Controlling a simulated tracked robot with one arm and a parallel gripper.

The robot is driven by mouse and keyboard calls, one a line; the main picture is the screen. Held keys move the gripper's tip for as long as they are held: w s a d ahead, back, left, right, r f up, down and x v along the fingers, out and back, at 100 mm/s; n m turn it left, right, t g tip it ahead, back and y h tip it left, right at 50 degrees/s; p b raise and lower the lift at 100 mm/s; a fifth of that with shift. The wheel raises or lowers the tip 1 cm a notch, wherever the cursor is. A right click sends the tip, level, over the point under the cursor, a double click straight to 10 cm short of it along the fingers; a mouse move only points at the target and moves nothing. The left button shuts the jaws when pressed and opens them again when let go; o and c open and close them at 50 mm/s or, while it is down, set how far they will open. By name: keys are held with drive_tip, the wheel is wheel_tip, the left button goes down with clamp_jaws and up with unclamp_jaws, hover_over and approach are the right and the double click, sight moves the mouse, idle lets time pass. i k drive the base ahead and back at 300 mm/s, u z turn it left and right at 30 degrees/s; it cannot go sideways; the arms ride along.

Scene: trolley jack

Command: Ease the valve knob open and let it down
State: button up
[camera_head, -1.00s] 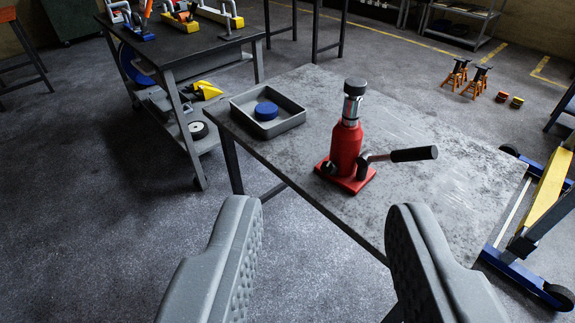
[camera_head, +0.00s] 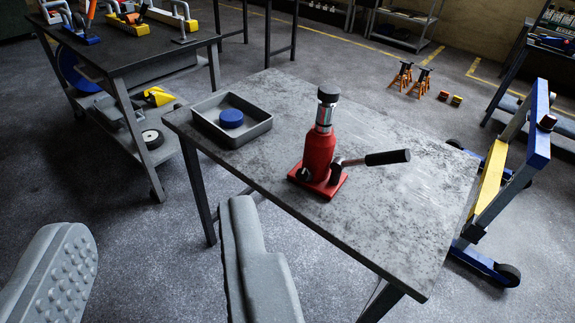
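The red bottle jack (camera_head: 319,152) stands upright on a grey metal table (camera_head: 420,215), with its bright ram extended and a dark cap (camera_head: 328,93) on top. A lever with a black grip (camera_head: 387,157) sticks out to the right from its base. A small dark round part (camera_head: 304,174), which looks like the valve knob, sits low at the jack's left front; its turn position is too small to tell. My gripper (camera_head: 156,232) is open and empty. Its grey padded fingers are wide apart, left of and nearer than the jack, touching nothing visible.
A grey tray (camera_head: 205,132) with a blue round piece (camera_head: 231,118) sits on the table left of the jack. A tool trolley (camera_head: 120,55) stands at left. A blue-and-yellow lifting frame (camera_head: 493,180) stands close to the table's right side.

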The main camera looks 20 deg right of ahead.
sight(303, 175)
drive_tip(key=i, duration=0.9)
drive_tip(key=z, duration=0.05)
